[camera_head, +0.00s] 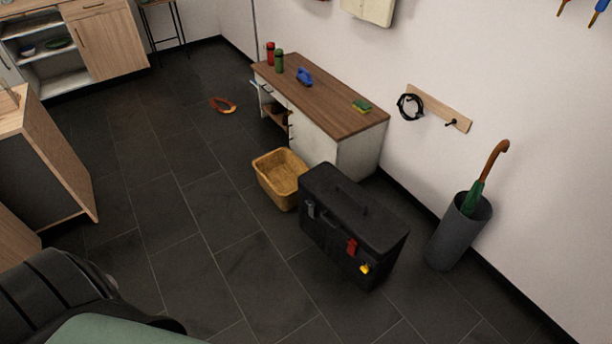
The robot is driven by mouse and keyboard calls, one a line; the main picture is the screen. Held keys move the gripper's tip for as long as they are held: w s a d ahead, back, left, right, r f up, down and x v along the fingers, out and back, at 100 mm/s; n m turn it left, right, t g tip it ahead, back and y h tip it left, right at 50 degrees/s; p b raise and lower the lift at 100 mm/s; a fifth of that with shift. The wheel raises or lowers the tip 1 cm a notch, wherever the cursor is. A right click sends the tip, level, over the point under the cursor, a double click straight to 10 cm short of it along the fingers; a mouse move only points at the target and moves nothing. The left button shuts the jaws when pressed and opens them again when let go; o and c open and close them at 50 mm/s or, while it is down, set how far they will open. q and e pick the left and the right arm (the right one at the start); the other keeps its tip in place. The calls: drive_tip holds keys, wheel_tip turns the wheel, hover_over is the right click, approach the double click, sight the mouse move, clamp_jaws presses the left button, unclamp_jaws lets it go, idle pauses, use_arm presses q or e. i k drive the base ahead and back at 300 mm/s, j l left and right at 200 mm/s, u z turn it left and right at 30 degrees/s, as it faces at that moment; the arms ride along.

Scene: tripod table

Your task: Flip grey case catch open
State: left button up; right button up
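A black case (350,212) with a handle (352,200) on its lid stands on the dark tiled floor, right of centre. Its lid looks shut. A small grey catch (310,209) is on the front face near the left end. A red catch (351,248) is on the same face towards the right, with a small yellow thing (364,268) below and right of it. The grey catch is too small to tell clearly whether it is latched. Neither of my grippers is in view.
A yellow-brown basket (280,180) stands just behind and left of the case. A low wood-topped cabinet (330,105) stands behind. A grey umbrella stand (458,232) is on the right by the wall. An orange-brown ring-like thing (223,105) lies on the floor. Floor left of the case is clear.

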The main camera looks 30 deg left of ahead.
sight(311, 204)
drive_tip(key=u, duration=0.85)
